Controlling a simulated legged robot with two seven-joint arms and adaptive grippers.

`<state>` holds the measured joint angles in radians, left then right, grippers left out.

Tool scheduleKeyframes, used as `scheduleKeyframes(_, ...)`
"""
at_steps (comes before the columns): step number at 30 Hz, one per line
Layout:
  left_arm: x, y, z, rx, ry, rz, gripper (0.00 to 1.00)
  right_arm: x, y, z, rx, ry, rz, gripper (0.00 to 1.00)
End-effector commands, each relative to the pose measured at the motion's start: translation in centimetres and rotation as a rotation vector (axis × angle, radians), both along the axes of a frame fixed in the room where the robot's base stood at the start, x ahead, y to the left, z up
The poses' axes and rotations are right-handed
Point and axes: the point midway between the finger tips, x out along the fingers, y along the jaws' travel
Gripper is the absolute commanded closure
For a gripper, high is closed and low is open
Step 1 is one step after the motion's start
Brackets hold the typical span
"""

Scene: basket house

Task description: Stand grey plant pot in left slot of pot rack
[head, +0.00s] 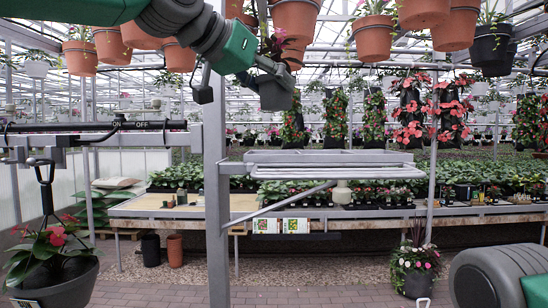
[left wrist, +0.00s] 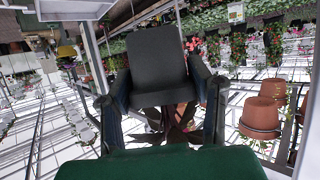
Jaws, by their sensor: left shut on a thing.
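The grey plant pot (head: 275,94) is dark and holds a plant with reddish leaves and a pink flower. My left gripper (head: 243,84) is shut on it high in the head view, with the pot slightly tilted. In the left wrist view the grey pot (left wrist: 160,58) sits between both fingers, its plant below it in the picture. What looks like the pot rack is a grey metal shelf (head: 335,157) on a post, below and right of the pot. The pot is apart from it. Its separate slots cannot be made out clearly. My right gripper is not in view.
The upright grey post (head: 217,200) stands just below my left gripper. Terracotta pots (head: 295,18) hang overhead close by. A hanging planter (head: 55,270) is at lower left. A long plant bench (head: 350,222) runs behind. Part of my right arm shows at lower right.

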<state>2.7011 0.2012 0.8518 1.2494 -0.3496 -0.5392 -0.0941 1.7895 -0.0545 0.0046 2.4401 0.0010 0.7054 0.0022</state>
Motion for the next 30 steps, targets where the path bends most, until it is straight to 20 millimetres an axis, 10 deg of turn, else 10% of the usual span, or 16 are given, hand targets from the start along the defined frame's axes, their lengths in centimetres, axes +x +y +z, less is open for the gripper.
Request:
scheduleKeyframes(18,0.1,0.0,-8.8,0.002,0.001,-0.001,0.85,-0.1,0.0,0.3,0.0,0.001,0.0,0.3)
scheduleKeyframes(30,-0.1,0.0,-9.6,0.0,0.0,-0.001,0.85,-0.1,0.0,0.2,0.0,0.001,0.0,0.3)
